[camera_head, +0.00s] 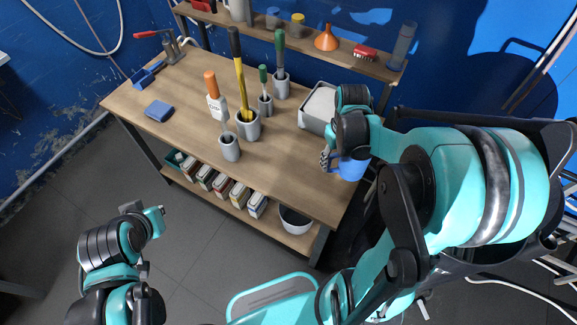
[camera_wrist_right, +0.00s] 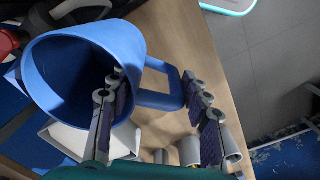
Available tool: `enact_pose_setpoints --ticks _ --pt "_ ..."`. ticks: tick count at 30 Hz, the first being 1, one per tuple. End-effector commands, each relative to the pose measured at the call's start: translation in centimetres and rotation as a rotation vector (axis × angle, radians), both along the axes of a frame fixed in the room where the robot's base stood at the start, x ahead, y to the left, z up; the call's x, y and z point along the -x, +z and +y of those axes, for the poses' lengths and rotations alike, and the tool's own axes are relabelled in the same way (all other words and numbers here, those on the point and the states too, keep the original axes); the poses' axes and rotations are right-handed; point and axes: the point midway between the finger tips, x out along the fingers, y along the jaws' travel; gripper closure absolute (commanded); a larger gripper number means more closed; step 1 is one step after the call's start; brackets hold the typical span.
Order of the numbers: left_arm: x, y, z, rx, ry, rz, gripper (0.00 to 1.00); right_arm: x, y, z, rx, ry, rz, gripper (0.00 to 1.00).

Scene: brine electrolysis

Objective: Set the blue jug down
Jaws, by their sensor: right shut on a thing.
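The blue jug (camera_head: 352,169) is at the right end of the wooden table, partly hidden by my right arm. My right gripper (camera_head: 328,158) is at the jug's left side. In the right wrist view the jug (camera_wrist_right: 135,42) shows its open mouth, and its handle (camera_wrist_right: 158,99) lies between the fingers of my right gripper (camera_wrist_right: 155,90). The gripper is shut on the jug at the handle side. I cannot tell whether the jug's base touches the tabletop.
A shelf (camera_head: 345,58) runs along the back. The front right tabletop is clear.

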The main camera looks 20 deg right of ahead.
Motion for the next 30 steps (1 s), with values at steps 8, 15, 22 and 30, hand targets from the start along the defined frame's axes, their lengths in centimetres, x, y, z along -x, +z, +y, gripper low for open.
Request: enact_pose_setpoints --ticks 8,15,22,30 --pt "0.0 -2.0 0.0 0.000 0.000 0.000 1.00 -3.7 -3.9 4.6 0.000 0.008 0.000 0.98" --pt "0.0 -3.1 0.0 0.000 0.000 0.000 1.00 -6.5 -6.5 8.0 0.000 0.004 0.000 0.98" --pt "0.0 -3.5 0.0 0.000 0.000 0.000 1.00 -7.1 -7.6 8.7 0.000 0.000 0.000 0.98" --pt "0.0 -4.8 0.0 0.000 0.000 0.000 1.00 -7.0 -11.0 8.7 0.000 0.000 0.000 0.98"
